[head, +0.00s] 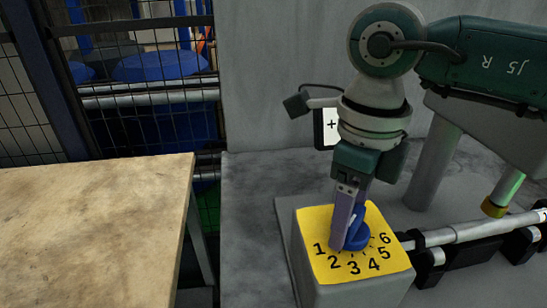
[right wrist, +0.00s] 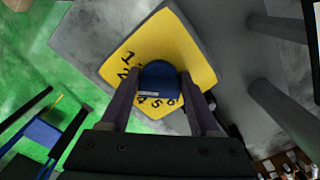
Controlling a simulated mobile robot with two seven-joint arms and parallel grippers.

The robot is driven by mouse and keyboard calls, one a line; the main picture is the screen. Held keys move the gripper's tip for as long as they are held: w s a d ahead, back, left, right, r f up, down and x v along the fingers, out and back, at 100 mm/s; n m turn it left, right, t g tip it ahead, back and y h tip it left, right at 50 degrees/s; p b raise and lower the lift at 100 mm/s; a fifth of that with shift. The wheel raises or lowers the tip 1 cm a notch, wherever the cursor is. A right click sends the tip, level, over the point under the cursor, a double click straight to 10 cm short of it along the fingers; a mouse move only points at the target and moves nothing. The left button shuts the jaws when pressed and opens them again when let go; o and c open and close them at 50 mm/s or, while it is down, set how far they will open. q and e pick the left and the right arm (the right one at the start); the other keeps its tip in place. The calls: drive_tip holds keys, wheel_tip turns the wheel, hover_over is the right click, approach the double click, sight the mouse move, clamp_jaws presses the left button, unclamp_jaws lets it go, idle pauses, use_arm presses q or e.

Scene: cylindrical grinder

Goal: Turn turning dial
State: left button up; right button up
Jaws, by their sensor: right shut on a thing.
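The turning dial (head: 357,236) is a blue knob on a yellow plate (head: 318,222) printed with the black numbers 1 to 6. The plate tops a grey box (head: 341,294). My right gripper (head: 347,237) comes down from above and is shut on the dial, one finger on its near left side. In the right wrist view the blue dial (right wrist: 158,78) sits between the two fingers, with numbers visible around it. Part of the dial and its pointer are hidden, so its setting cannot be told. My left gripper is not in view.
A wooden table (head: 90,225) stands at the left, with a gap between it and the grey machine base (head: 250,230). A metal shaft assembly (head: 470,232) lies right of the box. A black mesh fence (head: 130,90) stands behind.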

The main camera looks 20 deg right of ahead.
drive_tip(key=c, duration=0.6)
drive_tip(key=shift+o, duration=0.2)
drive_tip(key=shift+f+n+b, duration=0.1)
drive_tip(key=shift+n+b, duration=0.85)
drive_tip(key=shift+n, duration=0.35)
drive_tip(key=shift+s+a+n+b, duration=0.1)
drive_tip(key=shift+n+b, duration=0.8)
drive_tip(key=shift+n, duration=0.6)
drive_tip(key=o, duration=1.3)
